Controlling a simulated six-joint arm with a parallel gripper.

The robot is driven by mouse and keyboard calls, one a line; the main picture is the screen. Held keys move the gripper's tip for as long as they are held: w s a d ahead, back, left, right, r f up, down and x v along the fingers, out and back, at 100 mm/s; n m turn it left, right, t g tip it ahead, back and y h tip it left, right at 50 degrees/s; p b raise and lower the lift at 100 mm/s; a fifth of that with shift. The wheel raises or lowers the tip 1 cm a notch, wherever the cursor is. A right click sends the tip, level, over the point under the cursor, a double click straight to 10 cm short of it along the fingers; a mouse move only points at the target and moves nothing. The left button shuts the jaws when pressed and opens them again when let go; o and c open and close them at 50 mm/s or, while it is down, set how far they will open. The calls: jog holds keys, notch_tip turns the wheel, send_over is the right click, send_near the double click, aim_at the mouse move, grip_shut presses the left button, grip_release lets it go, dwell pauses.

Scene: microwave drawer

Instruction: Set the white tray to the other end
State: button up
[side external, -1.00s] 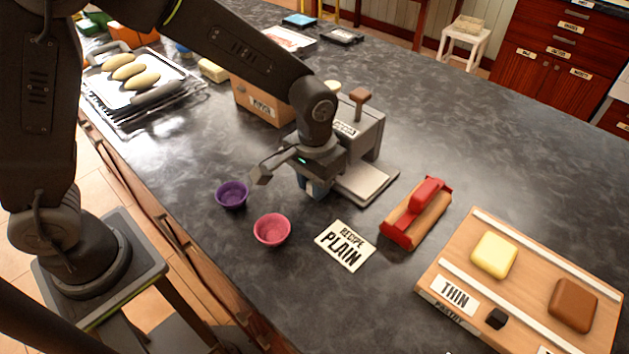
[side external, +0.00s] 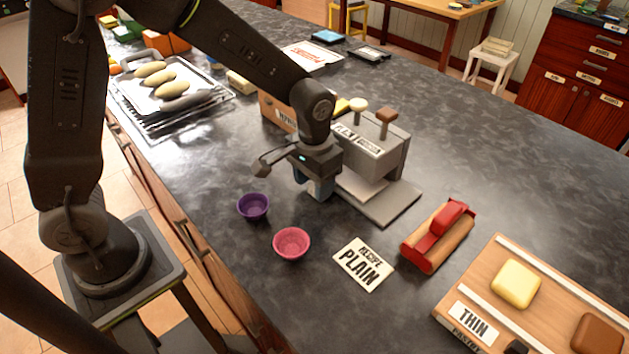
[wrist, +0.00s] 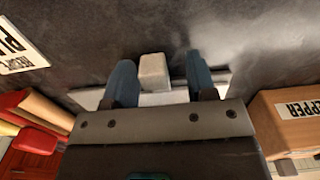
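The white tray (side external: 362,187) is a pale, flat piece at the grey dispenser's (side external: 376,150) base, partly hidden by my gripper in the side view. In the wrist view a pale strip (wrist: 180,97) with a white block (wrist: 153,72) on it lies ahead of my gripper; it looks like the tray and its handle. My gripper (side external: 318,190) points down just left of the dispenser. Its blue fingers are apart (wrist: 160,85), with the white block showing between them, nearer the left finger. A gap shows on the right; contact with the block cannot be told.
A purple bowl (side external: 253,206) and a pink bowl (side external: 291,243) stand in front, beside the PLAIN recipe card (side external: 364,264). A red-handled tool (side external: 438,236) and a wooden board (side external: 490,263) lie right. A box labelled PEPPER (wrist: 290,117) stands close to the gripper.

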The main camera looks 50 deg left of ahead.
notch_tip(320, 180, up, 14)
dwell(0.6)
jog(key=shift+f, duration=0.1)
jog(key=s+a+r+t, duration=0.1)
jog(key=s+a+t, duration=0.1)
jog(key=s, duration=0.6)
jog(key=s+a+r+t, duration=0.1)
jog(key=s+a+t, duration=0.2)
jog(key=s+a, duration=0.2)
jog(key=s, duration=0.3)
jog(key=shift+r+t, duration=0.3)
